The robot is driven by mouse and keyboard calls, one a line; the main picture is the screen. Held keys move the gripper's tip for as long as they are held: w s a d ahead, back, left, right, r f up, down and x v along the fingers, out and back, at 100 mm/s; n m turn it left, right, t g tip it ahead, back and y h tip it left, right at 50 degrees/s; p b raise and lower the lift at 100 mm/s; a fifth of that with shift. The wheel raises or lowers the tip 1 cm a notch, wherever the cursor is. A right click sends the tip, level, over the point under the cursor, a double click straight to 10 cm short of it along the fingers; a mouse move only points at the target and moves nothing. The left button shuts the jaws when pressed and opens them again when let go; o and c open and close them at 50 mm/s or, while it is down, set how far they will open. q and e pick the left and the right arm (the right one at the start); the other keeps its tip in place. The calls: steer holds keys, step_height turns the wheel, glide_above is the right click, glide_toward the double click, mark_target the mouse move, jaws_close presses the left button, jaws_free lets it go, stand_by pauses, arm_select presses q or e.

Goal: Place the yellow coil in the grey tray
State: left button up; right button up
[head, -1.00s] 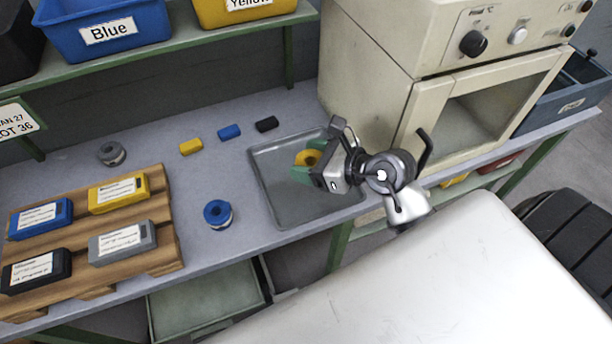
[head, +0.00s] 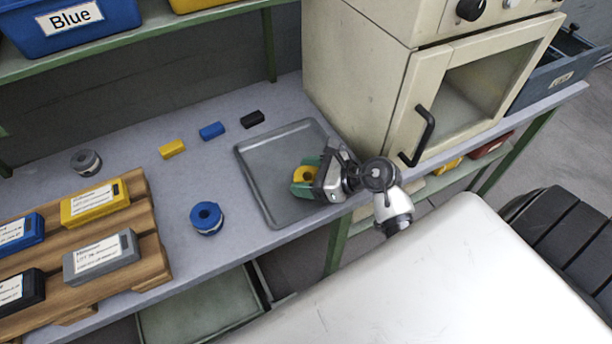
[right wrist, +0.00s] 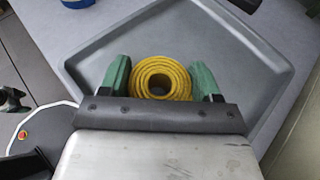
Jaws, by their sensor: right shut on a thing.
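The yellow coil (head: 304,174) is between the green fingers of my right gripper (head: 306,180), which is shut on it. In the right wrist view the coil (right wrist: 160,79) shows end-on as a ring with a dark hole, one green finger on each side. The grey tray (head: 262,163) lies on the bench, and the coil is over its right part. The tray's floor (right wrist: 172,36) spreads behind the coil in the right wrist view. I cannot tell whether the coil touches the tray floor.
A blue coil (head: 207,217) and a grey coil (head: 86,162) stand on the bench left of the tray. Yellow, blue and black small blocks (head: 211,131) lie behind them. A wooden pallet (head: 145,230) holds labelled boxes. A beige oven (head: 385,75) stands close right of the tray.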

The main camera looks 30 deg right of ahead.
steer(key=shift+f, duration=0.2)
steer(key=shift+f, duration=0.1)
steer(key=shift+f, duration=0.15)
steer(key=o, duration=1)
steer(key=shift+c, duration=0.2)
steer(key=shift+r, duration=0.3)
steer(key=b+v, duration=0.1)
steer(key=v, duration=0.9)
steer(key=shift+s+d, duration=0.15)
steer(key=shift+s, duration=0.1)
steer(key=shift+s+d+r, duration=0.3)
steer(key=shift+s+d, duration=0.1)
steer(key=shift+s, duration=0.05)
